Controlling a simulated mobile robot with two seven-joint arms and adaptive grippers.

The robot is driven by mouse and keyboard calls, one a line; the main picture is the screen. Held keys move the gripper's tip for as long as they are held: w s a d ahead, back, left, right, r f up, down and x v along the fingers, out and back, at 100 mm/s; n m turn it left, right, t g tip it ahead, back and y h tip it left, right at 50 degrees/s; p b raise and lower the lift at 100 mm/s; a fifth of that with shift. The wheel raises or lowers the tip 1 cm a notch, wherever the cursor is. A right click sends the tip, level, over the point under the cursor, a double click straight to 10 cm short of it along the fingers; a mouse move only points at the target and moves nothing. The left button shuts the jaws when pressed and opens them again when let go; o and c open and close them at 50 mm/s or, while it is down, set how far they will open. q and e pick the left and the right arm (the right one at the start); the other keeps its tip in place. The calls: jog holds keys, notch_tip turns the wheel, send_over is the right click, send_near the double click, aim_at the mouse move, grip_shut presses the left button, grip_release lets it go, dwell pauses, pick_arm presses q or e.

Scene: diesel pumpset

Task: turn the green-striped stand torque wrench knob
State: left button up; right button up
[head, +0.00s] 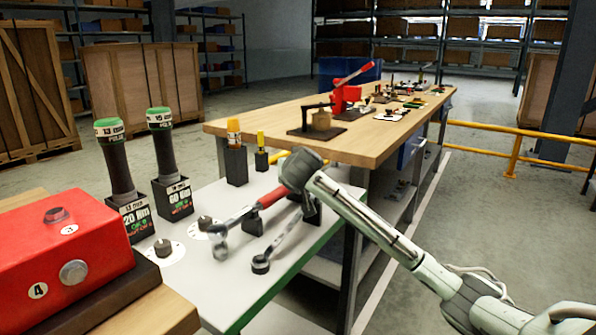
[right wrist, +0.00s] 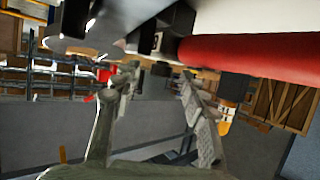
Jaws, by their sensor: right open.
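Two dark torque wrenches with green-banded tops stand upright in black stands, the 20 Nm stand (head: 131,219) and the 60 Nm stand (head: 174,198). Near them on the white bench (head: 232,283) are two dark knobs on white discs, a front knob (head: 162,247) and a rear knob (head: 205,223). I cannot make out a green stripe on either. My right gripper (head: 298,168) is over the bench's right part, by the red-handled wrench (head: 272,197), away from the knobs. In the right wrist view its fingers (right wrist: 148,86) are apart and empty. My left gripper is out of view.
A second wrench (head: 277,240) lies on the bench near its right edge. Yellow-topped tools (head: 234,132) stand behind. A red box (head: 62,250) with knobs is at the front left. A wooden table (head: 370,140) with a red press stands behind.

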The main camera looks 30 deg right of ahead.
jog(key=v, duration=1.1)
jog(key=shift+s+a, duration=0.15)
jog(key=shift+s, duration=0.2)
